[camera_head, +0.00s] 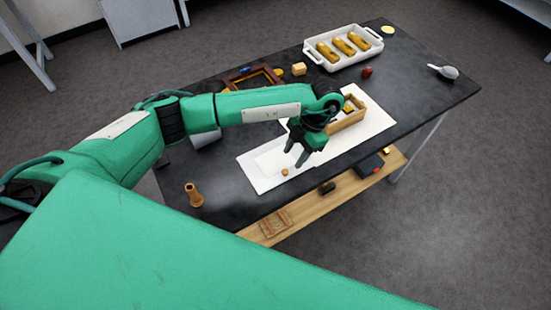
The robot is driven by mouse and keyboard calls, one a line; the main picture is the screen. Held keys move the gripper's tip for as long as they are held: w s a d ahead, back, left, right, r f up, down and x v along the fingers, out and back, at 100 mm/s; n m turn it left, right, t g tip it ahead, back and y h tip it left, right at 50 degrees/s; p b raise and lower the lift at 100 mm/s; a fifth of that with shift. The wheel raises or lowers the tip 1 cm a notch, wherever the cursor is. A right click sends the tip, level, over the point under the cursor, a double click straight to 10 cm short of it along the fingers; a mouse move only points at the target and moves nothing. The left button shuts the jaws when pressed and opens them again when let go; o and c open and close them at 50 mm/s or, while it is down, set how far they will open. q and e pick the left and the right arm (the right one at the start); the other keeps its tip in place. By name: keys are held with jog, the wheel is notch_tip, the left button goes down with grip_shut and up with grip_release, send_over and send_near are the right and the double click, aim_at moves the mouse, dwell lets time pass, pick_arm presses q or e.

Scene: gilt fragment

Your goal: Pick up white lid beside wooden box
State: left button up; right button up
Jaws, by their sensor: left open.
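The wooden box (350,120) is open-topped and stands on a white mat (372,131) on the dark table. A flat white piece, which looks like the white lid (270,161), lies on the mat to the left of the box. It is hard to tell from the white mat. My left gripper (295,159) is open and points down, at the right side of this white piece and left of the box. I cannot tell whether the fingertips touch anything. My left arm covers part of the table behind. My right gripper does not show.
A white tray (377,57) with several golden pieces stands at the back. A small tan block (285,172) lies near the mat's front edge. A brown bottle-like piece (193,195) stands front left. A wooden shelf (345,198) runs below the table. The table's right end is mostly clear.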

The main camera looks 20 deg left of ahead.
aim_at(286, 171)
pick_arm(q)
jog(key=shift+s+a+f, duration=0.2)
jog(key=shift+s+f, duration=0.1)
jog(key=shift+f, duration=0.35)
jog(key=shift+s+a+f+p, duration=0.1)
jog(key=shift+s+f+p, duration=0.05)
jog(key=shift+f+p, duration=0.45)
jog(key=p+x, duration=0.2)
jog(key=x, duration=0.1)
jog(key=shift+a+f, duration=0.1)
jog(key=shift+f, duration=0.5)
grip_shut()
